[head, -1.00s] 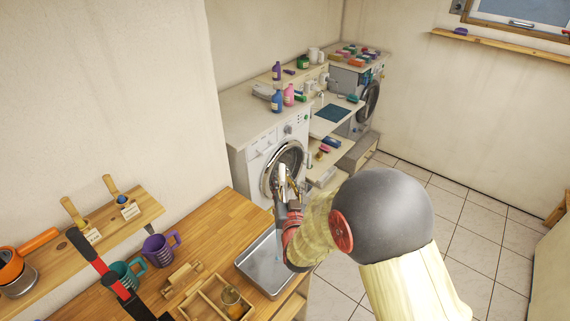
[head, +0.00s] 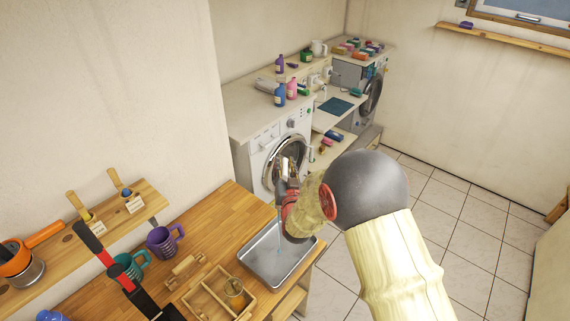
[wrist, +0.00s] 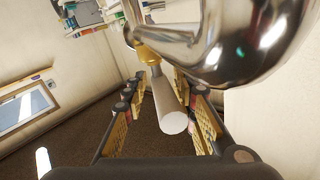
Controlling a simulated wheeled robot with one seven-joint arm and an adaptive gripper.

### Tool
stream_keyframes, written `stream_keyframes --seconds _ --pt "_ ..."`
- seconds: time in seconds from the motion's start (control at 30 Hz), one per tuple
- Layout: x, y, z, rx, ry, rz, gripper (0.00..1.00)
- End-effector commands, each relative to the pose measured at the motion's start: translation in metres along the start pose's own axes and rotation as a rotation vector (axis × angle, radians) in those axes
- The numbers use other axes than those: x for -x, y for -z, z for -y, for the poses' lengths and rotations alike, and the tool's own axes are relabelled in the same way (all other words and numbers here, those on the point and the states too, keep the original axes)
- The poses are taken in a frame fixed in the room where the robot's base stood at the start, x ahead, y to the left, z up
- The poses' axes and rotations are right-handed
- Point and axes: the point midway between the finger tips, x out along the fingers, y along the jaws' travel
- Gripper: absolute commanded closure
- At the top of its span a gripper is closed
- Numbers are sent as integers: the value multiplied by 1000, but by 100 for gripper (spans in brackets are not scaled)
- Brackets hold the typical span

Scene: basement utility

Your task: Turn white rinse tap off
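The white rinse tap's handle (wrist: 172,112) is a white rod on a brass-coloured collar, beneath a shiny chrome spout (wrist: 215,40) that fills the top of the wrist view. My gripper (wrist: 160,84) is open, with one finger on each side of the white rod. I see a gap on the left; contact on the right is unclear. In the head view my gripper (head: 288,172) is above the metal basin (head: 249,262), and my arm hides most of the tap. A thin bluish stream of water (head: 279,245) shows over the basin.
The wooden counter (head: 215,225) holds a purple mug (head: 162,242), a teal mug (head: 127,268) and a wooden tray (head: 200,293). A washing machine (head: 262,145) stands behind my gripper. Tiled floor is clear on the right.

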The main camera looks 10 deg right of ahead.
Motion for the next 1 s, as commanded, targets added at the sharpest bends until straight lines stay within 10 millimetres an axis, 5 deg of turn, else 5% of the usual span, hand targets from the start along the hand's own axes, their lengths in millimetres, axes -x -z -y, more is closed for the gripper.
stream_keyframes --seconds 0.43,1.0 --pt "0 0 0 0 0 0 100" --pt "0 0 0 0 1 0 100"
